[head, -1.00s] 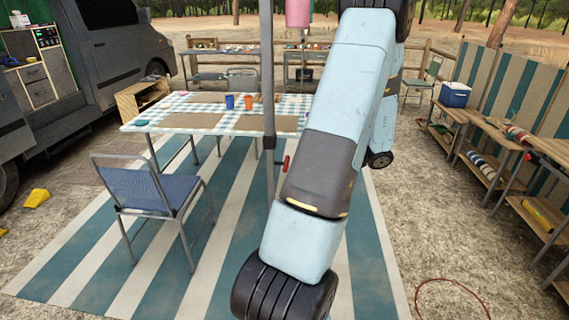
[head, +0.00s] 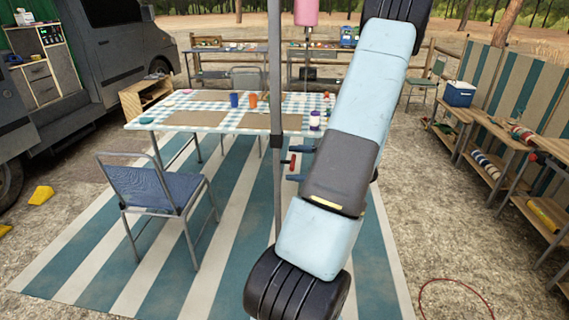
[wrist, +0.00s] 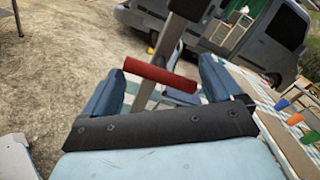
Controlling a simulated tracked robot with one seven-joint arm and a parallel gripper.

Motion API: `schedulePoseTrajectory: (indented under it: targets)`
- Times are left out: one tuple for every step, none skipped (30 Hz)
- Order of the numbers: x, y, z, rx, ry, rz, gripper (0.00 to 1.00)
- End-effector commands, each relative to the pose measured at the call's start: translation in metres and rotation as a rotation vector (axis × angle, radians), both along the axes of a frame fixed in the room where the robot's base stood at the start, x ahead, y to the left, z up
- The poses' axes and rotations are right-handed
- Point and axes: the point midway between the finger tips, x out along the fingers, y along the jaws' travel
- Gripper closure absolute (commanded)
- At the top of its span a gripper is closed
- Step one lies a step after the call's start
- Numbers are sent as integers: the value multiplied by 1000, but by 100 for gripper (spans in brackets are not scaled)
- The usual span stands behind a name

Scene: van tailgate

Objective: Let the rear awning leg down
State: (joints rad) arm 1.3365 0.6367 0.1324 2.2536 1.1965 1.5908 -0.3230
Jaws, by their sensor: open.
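The awning leg (head: 274,75) is a grey upright pole in the middle of the head view, with a dark collar (head: 277,141) partway up. A red handle (head: 292,160) sticks out from it just below the collar. In the wrist view the red handle (wrist: 150,72) lies crosswise in front of the leg (wrist: 172,38). My gripper (head: 293,164) is open, its blue fingers above and below the handle in the head view. In the wrist view the handle spans the gap between the fingers; I cannot tell whether they touch it. The leg's foot is hidden by my arm.
A table (head: 190,119) with a checked cloth and cups stands behind the leg. A blue folding chair (head: 155,190) stands on the striped mat (head: 120,245) at left. A van (head: 110,55) is at far left, shelves (head: 487,168) at right. Gravel between mat and shelves is mostly open.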

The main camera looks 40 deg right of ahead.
Motion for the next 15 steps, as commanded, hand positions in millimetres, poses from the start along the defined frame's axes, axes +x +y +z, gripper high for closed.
schedulePoseTrajectory:
  targets:
    - [6, 6, 0, 1, -1, 2, 7]
    - [9, 8, 0, 1, -1, 1, 7]
    - [13, 12, 0, 0, 0, 1, 7]
    - [16, 14, 0, 0, 0, 1, 7]
    - [18, 16, 0, 0, 0, 1, 7]
    - [21, 18, 0, 1, 0, 1, 7]
    - [23, 20, 0, 1, 0, 1, 7]
    - [25, 22, 0, 1, 0, 1, 7]
    - [26, 23, 0, 1, 0, 1, 7]
    - [27, 24, 0, 1, 0, 1, 7]
    - [28, 25, 0, 1, 0, 1, 7]
    - [29, 25, 0, 0, 1, 1, 7]
    - [29, 25, 0, 0, 1, 1, 7]
    - [29, 25, 0, 0, 1, 1, 7]
    - [29, 26, 0, 1, 1, 0, 7]
